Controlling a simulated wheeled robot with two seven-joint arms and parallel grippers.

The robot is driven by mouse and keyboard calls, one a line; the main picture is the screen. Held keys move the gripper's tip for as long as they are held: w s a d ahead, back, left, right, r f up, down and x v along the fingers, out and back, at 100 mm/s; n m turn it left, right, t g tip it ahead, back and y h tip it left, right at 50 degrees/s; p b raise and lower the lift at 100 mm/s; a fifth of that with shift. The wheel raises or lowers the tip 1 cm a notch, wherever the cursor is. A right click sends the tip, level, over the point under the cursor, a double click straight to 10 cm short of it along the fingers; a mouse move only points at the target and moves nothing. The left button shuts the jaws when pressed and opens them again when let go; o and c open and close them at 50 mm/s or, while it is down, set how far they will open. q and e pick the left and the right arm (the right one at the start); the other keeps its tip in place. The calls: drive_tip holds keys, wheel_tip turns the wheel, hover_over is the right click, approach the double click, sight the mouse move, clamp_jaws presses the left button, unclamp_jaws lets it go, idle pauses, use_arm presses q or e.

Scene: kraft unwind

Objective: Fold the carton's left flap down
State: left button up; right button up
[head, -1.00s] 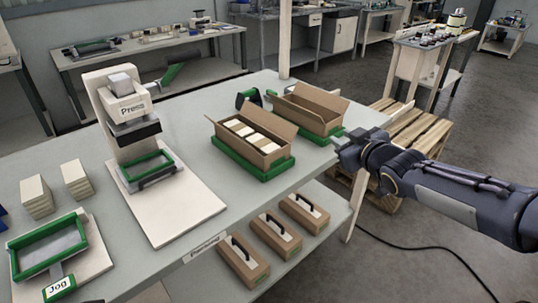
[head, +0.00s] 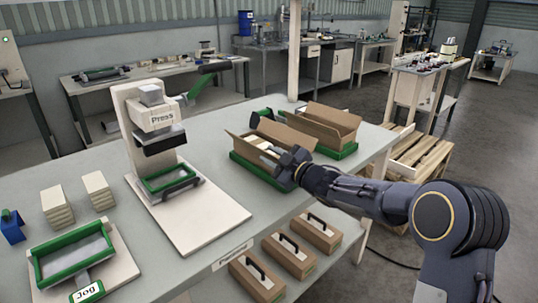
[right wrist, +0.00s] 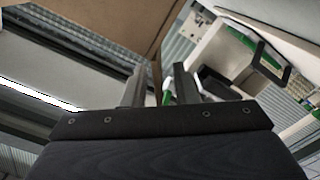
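The near brown carton (head: 236,146) sits in a green tray (head: 257,172) on the bench. Its top is open, with pale contents partly visible. A flap (head: 287,134) stands up along its far side, and the left end is partly visible. My right gripper (head: 272,157) is over the carton's near right part and hides some of it. In the right wrist view the two fingers (right wrist: 158,88) are apart, with a brown cardboard panel (right wrist: 105,22) just beyond them. Contact cannot be told. My left gripper is not in view.
A second open carton (head: 325,122) stands behind in its own green tray. A press (head: 155,120) on a pale board stands to the left, and a jog fixture (head: 75,253) is at front left. Closed cartons (head: 315,232) lie on the shelf below.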

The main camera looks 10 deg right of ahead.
drive_tip(key=shift+w+a, duration=0.35)
drive_tip(key=shift+w, duration=0.15)
drive_tip(key=shift+c, duration=0.2)
clamp_jaws()
